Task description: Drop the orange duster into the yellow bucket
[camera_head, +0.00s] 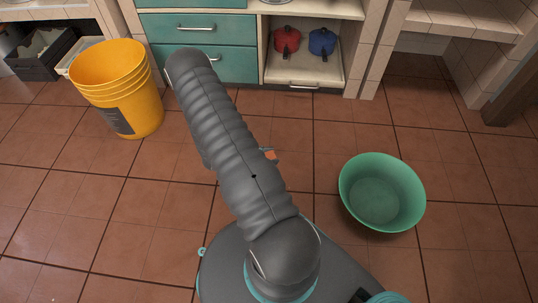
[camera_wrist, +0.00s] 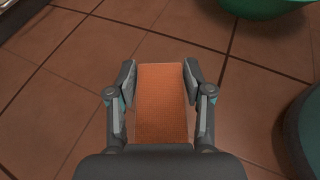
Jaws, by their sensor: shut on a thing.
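The orange duster (camera_wrist: 161,105) is a flat orange block between the two fingers of my gripper (camera_wrist: 160,90) in the wrist view. My gripper is shut on it and holds it over the tiled floor. In the head view my grey arm hides most of the gripper, and only a small orange bit of the duster (camera_head: 269,154) shows at the arm's right side. The yellow bucket (camera_head: 122,95) stands upright on the floor at the upper left of the head view, to the left of my arm. The bucket is not in the wrist view.
A green basin (camera_head: 382,192) sits on the floor right of my arm; its edge shows at the wrist view's top (camera_wrist: 262,8). Teal drawers (camera_head: 205,62) and a shelf with a red pot (camera_head: 286,40) and blue pot (camera_head: 322,42) stand behind. Floor between bucket and arm is clear.

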